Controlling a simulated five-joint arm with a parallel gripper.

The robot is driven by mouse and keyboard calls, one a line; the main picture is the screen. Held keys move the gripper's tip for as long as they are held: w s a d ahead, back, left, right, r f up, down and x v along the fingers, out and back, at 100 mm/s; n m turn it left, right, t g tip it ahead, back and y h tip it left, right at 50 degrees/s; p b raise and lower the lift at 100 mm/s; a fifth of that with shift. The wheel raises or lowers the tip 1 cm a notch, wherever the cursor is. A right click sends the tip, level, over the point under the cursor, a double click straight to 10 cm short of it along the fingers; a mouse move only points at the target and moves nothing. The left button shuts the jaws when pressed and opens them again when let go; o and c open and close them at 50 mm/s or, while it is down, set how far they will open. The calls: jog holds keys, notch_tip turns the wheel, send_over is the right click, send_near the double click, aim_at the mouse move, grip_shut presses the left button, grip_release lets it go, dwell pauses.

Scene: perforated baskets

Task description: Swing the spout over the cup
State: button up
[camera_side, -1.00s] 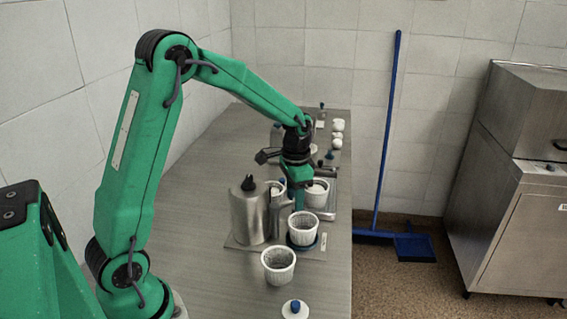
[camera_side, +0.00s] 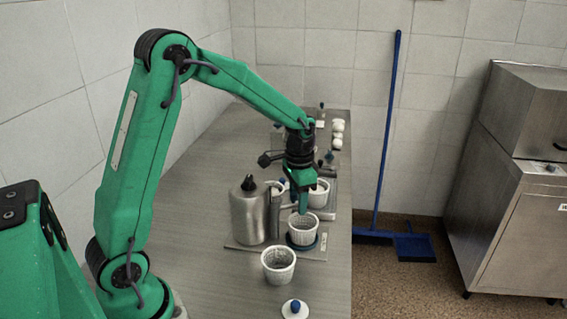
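A metal canister (camera_side: 248,212) with a black knob on top stands on a grey plate. A grey spout-like arm (camera_side: 287,208) reaches from its right side toward my fingers. A white perforated cup (camera_side: 304,231) stands on a blue disc (camera_side: 316,247) to the right of the canister. My gripper (camera_side: 303,208) points down at the cup's far rim, beside the end of the spout. Its fingers overlap in this view, so I cannot tell their opening or whether they touch the spout.
Another white basket (camera_side: 278,264) stands in front of the plate, near a white lid with a blue knob (camera_side: 295,309). More baskets (camera_side: 318,192) stand behind my gripper. White round items (camera_side: 338,134) lie at the far end. The left of the table is clear.

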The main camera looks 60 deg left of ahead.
jog(key=shift+s+d, duration=0.2)
jog(key=shift+d, duration=0.25)
dwell(0.3)
jog(key=shift+s+d, duration=0.3)
jog(key=shift+d, duration=0.25)
jog(key=shift+r, duration=0.15)
dwell(0.4)
notch_tip(320, 180, up, 7)
jog(key=shift+f, duration=0.15)
dwell(0.9)
